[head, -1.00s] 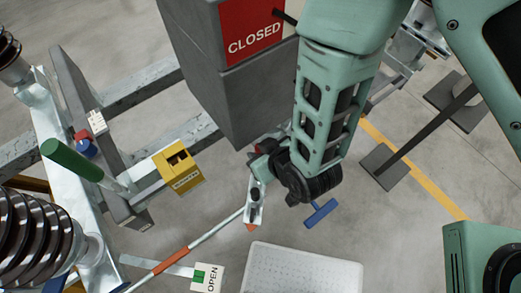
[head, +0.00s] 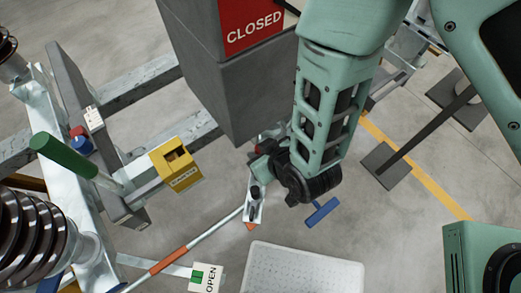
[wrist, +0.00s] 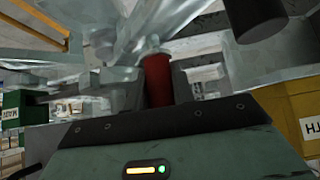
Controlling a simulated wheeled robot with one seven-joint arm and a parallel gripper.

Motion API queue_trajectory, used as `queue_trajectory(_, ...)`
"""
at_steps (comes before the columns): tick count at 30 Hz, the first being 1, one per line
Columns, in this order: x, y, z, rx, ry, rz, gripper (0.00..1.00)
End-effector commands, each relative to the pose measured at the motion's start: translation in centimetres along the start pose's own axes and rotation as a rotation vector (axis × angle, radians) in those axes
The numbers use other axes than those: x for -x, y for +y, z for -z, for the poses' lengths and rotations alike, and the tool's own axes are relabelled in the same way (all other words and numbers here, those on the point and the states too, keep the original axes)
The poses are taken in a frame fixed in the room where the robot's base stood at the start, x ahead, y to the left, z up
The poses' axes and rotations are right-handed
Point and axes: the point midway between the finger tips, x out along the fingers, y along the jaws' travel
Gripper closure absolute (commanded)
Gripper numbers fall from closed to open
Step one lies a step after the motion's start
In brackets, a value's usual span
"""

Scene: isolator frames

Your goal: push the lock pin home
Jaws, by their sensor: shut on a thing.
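In the wrist view a red cylindrical grip (wrist: 158,80), seemingly the lock pin's handle, stands up from the middle of my gripper's dark edge. A pale metal end shows at its top, against blurred grey metalwork. My gripper (head: 262,162) is shut on this red piece; the fingertips are mostly hidden. In the head view my gripper is low in the middle, beside the grey block, and only a speck of red shows near it. The pin's hole and how deep the pin sits cannot be made out.
A grey block with a red CLOSED sign (head: 250,25) stands behind my gripper. Left are a yellow box (head: 176,166) and a green handle (head: 63,155). Below are an OPEN sign (head: 206,278), a white tray (head: 300,270) and a blue T-handle (head: 322,212).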

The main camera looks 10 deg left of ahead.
Motion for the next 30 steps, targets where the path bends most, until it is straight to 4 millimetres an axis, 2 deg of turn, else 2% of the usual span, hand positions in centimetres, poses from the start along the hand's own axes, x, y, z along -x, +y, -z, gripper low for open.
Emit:
queue_trajectory(28, -1.7, 0.0, -1.6, 0.0, 0.0, 0.0, 1.0)
queue_trajectory(29, -1.7, 0.0, -1.5, 0.0, 0.001, 0.0, 0.7)
queue_trajectory(30, -1.6, 0.0, -1.5, 0.0, 0.0, 0.0, 0.59)
